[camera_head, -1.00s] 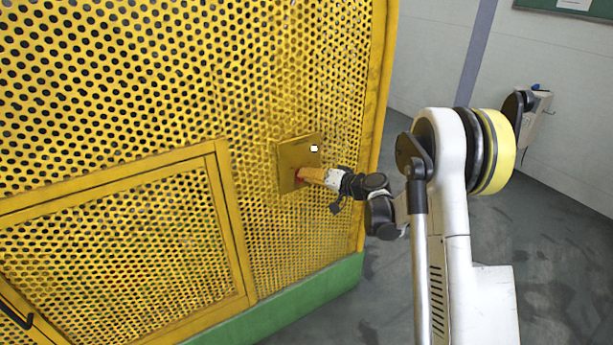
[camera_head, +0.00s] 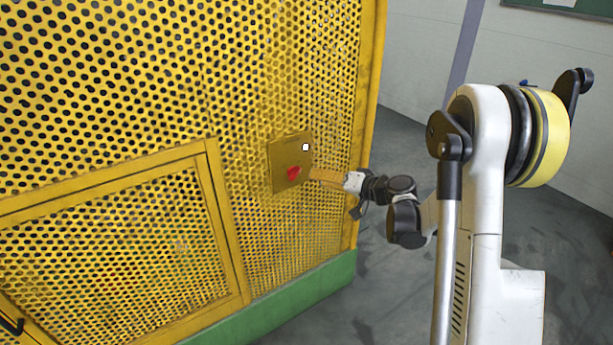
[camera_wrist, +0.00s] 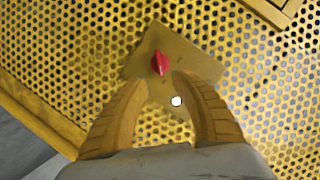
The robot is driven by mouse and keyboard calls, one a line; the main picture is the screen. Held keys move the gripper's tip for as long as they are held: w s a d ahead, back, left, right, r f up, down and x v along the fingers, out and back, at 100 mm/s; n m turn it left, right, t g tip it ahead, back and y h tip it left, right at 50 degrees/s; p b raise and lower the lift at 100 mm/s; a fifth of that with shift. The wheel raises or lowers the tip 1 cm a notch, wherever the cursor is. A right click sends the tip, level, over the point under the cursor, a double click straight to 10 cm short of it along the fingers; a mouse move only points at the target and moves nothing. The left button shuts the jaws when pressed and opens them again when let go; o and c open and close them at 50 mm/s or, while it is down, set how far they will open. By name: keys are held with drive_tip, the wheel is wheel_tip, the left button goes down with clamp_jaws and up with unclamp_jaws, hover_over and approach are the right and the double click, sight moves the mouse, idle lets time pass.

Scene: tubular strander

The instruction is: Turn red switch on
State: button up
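The red switch (camera_head: 293,173) sits on a yellow square plate (camera_head: 278,157) fixed to the perforated yellow panel. A small white button (camera_head: 306,147) is above and to the right of it on the same plate. My gripper (camera_head: 312,175) is just right of the switch and apart from it in the head view. In the wrist view the red switch (camera_wrist: 160,63) lies beyond the gap between the two spread yellow fingers of my gripper (camera_wrist: 163,83), its handle slightly tilted. The fingers are open and hold nothing.
A yellow framed mesh door (camera_head: 214,200) is left of the plate, with a dark handle (camera_head: 10,322) at the lower left. A green base strip (camera_head: 300,295) runs along the bottom. Grey floor (camera_head: 400,300) is clear to the right.

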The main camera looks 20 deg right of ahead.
drive_tip(key=shift+v, duration=1.4)
